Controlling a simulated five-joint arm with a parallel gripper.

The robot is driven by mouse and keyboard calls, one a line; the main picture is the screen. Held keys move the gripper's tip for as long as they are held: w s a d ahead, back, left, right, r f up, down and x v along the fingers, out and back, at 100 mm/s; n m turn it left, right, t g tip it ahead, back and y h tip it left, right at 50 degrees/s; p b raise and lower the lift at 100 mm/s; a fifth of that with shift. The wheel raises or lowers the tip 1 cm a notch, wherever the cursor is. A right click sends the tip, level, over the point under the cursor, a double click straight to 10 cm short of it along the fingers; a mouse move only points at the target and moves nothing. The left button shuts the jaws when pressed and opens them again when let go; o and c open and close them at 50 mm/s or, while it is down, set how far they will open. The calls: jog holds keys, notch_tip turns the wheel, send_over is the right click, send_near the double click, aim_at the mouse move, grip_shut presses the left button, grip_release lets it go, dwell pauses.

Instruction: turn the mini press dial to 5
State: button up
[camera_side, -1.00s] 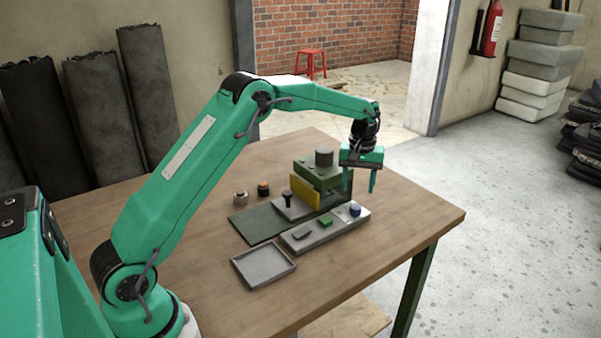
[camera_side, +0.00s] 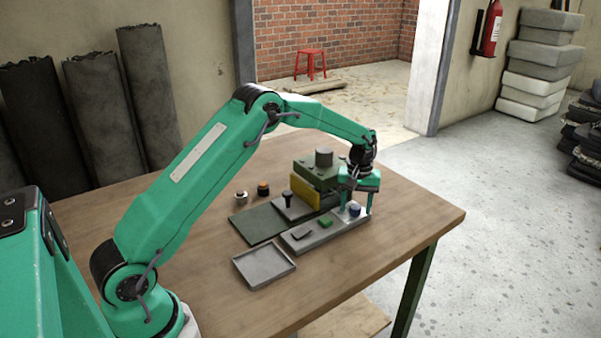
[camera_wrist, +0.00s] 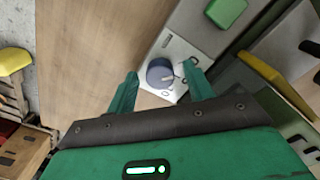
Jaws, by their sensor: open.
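The blue dial (camera_side: 354,209) sits at the right end of the grey control panel (camera_side: 318,238), in front of the mini press (camera_side: 313,175). In the wrist view the dial (camera_wrist: 158,72) is a round blue-grey knob on a pale plate, with a light mark toward its right side. The scale marks around it are too small to read. My gripper (camera_side: 357,209) is open and low over the panel's right end. In the wrist view its green fingers (camera_wrist: 160,76) are on either side of the dial, apart from it as far as I can tell.
A green button (camera_side: 325,222) and a dark switch (camera_side: 301,233) are on the same panel. A yellow plate (camera_side: 304,191) is on the press front. A black-knobbed lever (camera_side: 287,198), two small parts and a grey tray (camera_side: 264,265) are to the left. The table's right side is clear.

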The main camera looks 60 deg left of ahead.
jog(key=c, duration=1)
jog(key=shift+o, duration=0.2)
jog(key=shift+m, duration=0.3)
jog(key=m, duration=0.8)
jog(key=shift+r, duration=0.1)
jog(key=o, duration=1)
jog(key=shift+c, duration=0.2)
